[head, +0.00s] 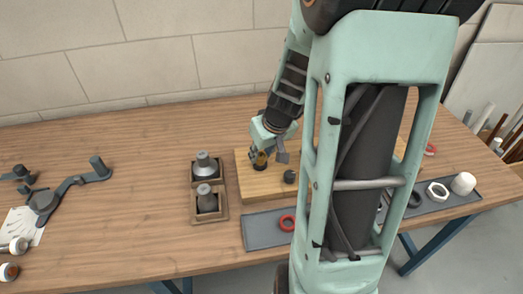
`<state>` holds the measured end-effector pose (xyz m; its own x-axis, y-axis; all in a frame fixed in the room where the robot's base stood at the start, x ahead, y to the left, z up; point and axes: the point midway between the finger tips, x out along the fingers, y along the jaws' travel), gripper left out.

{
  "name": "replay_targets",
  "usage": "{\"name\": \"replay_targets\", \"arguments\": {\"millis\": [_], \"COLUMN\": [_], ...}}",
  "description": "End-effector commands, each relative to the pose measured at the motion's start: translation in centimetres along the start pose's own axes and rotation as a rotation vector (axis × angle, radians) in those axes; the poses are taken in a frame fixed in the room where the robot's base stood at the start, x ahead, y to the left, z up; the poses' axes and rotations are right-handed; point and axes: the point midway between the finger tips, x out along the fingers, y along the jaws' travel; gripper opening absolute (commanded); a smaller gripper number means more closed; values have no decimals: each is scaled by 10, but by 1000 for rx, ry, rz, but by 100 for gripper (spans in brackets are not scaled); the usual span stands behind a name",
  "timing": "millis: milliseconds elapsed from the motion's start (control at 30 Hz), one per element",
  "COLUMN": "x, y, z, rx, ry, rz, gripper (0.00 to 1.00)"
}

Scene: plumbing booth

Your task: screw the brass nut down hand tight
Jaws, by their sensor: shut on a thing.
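The brass nut (260,158) shows as a small golden patch between the fingers of my gripper (260,160). My gripper points down over the left part of a wooden board (262,185) and is shut on the nut. A dark fitting (260,167) shows just under the nut, on the board. The nut looks to be at the top of this fitting, but the fingers hide most of it. I cannot tell from this view how far down the nut sits on the thread.
A wooden tray with two grey cone-shaped parts (205,166) stands left of the board. A short dark peg (290,176) stands on the board near my gripper.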

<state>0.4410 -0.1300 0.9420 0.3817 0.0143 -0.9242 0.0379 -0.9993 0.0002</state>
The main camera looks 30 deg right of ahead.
Motion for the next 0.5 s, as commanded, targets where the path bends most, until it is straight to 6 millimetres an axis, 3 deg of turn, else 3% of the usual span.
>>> {"name": "replay_targets", "arguments": {"millis": [500], "x": [-1], "y": [-1], "z": [-1], "rx": [87], "ry": [1], "rz": [37], "gripper": [1]}}
